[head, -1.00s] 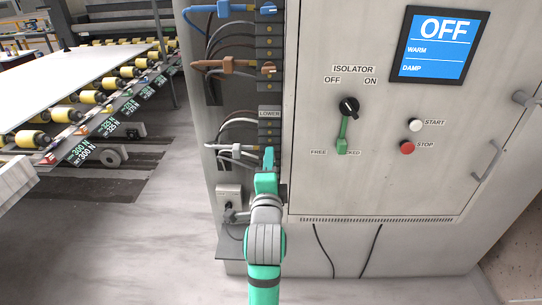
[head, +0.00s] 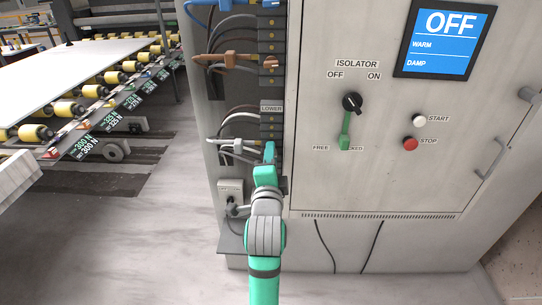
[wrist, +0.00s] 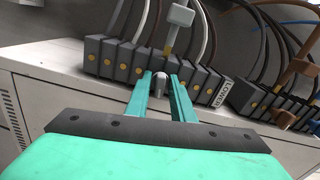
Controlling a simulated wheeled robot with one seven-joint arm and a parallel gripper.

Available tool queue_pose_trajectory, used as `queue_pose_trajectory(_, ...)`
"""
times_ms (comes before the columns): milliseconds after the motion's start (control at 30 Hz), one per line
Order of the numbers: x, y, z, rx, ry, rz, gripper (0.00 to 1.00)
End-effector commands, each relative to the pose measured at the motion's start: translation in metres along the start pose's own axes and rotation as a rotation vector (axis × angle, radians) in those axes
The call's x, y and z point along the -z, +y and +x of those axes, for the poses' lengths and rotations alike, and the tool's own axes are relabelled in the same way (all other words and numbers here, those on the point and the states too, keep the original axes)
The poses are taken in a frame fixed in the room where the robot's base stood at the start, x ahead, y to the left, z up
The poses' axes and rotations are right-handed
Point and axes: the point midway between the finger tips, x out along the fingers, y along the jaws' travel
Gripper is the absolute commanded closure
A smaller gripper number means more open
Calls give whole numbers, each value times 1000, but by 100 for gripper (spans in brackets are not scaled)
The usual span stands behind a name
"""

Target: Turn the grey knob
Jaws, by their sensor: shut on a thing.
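The grey knob (wrist: 160,82) is a small rounded piece on the row of dark terminal blocks, seen in the wrist view between my two fingers. My gripper (wrist: 160,88) has green fingers set on either side of it, and it is shut on the knob. In the head view my gripper (head: 270,151) reaches the lower part of the terminal column, below the LOWER label, and its fingers hide the knob there. A light grey plug (head: 238,147) with pale cables is just left of the fingers; it also shows above the knob in the wrist view (wrist: 178,18).
A brown plug (head: 232,59) sits higher on the column. A roller conveyor (head: 85,115) stands at the left.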

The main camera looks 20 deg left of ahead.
Motion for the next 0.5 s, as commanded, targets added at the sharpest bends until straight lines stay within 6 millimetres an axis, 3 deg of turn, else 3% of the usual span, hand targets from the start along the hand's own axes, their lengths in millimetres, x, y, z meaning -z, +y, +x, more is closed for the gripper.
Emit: queue_pose_trajectory(500,-6,2,0,-2,-13,-423,100)
